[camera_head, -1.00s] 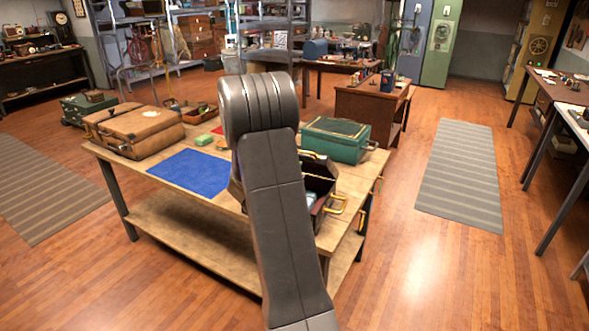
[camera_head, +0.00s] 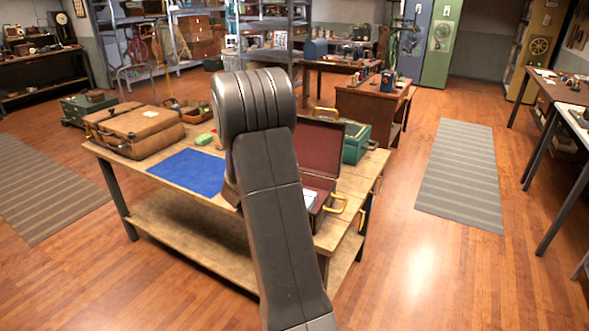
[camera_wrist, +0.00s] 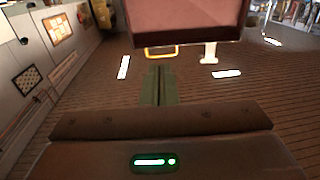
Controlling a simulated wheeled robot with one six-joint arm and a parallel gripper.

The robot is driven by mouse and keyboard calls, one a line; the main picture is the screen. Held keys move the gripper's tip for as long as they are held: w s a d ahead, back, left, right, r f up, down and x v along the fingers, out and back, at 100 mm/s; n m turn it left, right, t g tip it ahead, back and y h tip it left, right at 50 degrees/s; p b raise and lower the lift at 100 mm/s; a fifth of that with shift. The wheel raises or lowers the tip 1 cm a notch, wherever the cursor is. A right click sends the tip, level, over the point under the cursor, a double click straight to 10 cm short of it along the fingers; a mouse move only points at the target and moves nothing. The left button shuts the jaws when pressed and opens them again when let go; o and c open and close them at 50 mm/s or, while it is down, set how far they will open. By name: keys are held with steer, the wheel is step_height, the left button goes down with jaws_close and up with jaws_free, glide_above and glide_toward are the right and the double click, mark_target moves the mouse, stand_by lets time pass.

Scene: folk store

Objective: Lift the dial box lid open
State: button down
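The dial box is a dark case with a deep red lining and gold handles. In the head view its lid (camera_head: 319,146) stands raised, with a gold handle (camera_head: 325,111) at its top edge. The box's lower part (camera_head: 319,207) sits on the wooden table, partly hidden behind my arm. In the wrist view the reddish lid (camera_wrist: 185,20) fills the top middle, with the gold handle (camera_wrist: 161,52) under its edge. My gripper (camera_wrist: 159,70) has its fingers together, just below the handle in the picture, with no object visible between them. The head view hides my gripper behind the arm.
The table (camera_head: 205,228) also holds a blue mat (camera_head: 190,171), a brown suitcase (camera_head: 143,135) and a green box (camera_head: 355,143) behind the raised lid. A striped rug (camera_head: 460,175) lies on the open floor to the right.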

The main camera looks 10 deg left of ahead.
steer(key=v, duration=0.8)
steer(key=shift+s+b, duration=0.25)
steer(key=shift+b, duration=0.2)
steer(key=shift+w, duration=0.1)
steer(key=p+x, duration=0.1)
steer(key=x, duration=0.9)
steer(key=shift+w, duration=0.2)
steer(key=shift+s, duration=0.1)
steer(key=b+v, duration=0.1)
steer(key=v, duration=0.9)
steer(key=p+x, duration=0.2)
steer(key=x, duration=0.9)
steer(key=s+f+b, duration=0.3)
steer(key=f+b, duration=0.2)
steer(key=f, duration=0.2)
steer(key=shift+s+a+f, duration=0.2)
steer(key=shift+s+a, duration=0.1)
steer(key=shift+a, duration=0.2)
